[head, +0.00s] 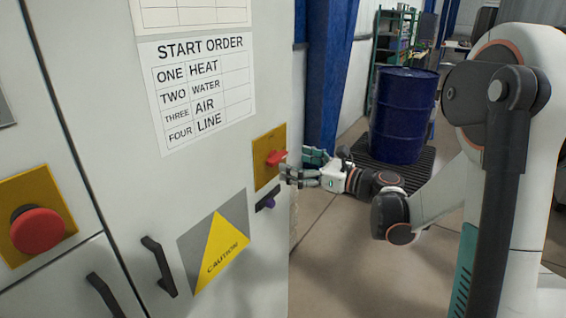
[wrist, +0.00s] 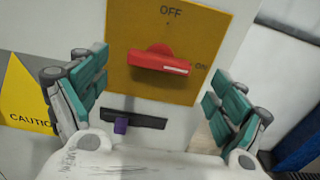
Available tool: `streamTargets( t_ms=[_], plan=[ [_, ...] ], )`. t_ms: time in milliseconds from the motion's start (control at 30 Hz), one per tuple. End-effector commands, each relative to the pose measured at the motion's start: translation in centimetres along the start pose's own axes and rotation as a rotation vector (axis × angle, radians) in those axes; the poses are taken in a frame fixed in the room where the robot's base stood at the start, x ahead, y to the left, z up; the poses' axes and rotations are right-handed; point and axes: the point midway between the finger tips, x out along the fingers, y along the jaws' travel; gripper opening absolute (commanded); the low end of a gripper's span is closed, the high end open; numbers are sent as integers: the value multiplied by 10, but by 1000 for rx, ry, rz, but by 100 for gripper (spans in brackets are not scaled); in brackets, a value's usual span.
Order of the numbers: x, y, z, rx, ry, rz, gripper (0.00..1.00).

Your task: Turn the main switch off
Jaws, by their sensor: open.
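The main switch is a red handle (head: 276,158) on a yellow plate (head: 262,170) near the right edge of the grey cabinet door. In the wrist view the red handle (wrist: 160,62) lies horizontal, its white-marked end toward the ON label at right; OFF is printed above it. My gripper (head: 302,168) is in front of the plate, right of the handle in the head view. In the wrist view its teal-padded fingers (wrist: 155,97) are spread apart with nothing between them, below and either side of the handle. Contact with the handle does not show.
A dark slot with a purple tab (wrist: 121,126) sits below the switch. A red mushroom button (head: 38,229), black door handles (head: 159,266), a caution sign (head: 220,248) and a start-order sheet (head: 205,85) are on the cabinet. A blue barrel (head: 402,115) stands behind my arm.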

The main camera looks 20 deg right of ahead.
Motion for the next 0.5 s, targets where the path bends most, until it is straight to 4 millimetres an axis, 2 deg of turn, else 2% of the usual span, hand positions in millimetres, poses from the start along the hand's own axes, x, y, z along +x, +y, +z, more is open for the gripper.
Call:
streamTargets(
  t_ms=[33,200,500],
  plan=[
    [10,0,-2,0,0,2,90],
    [32,0,-1,-1,0,2,90],
    [44,0,0,-1,0,-1,90]
  ],
)
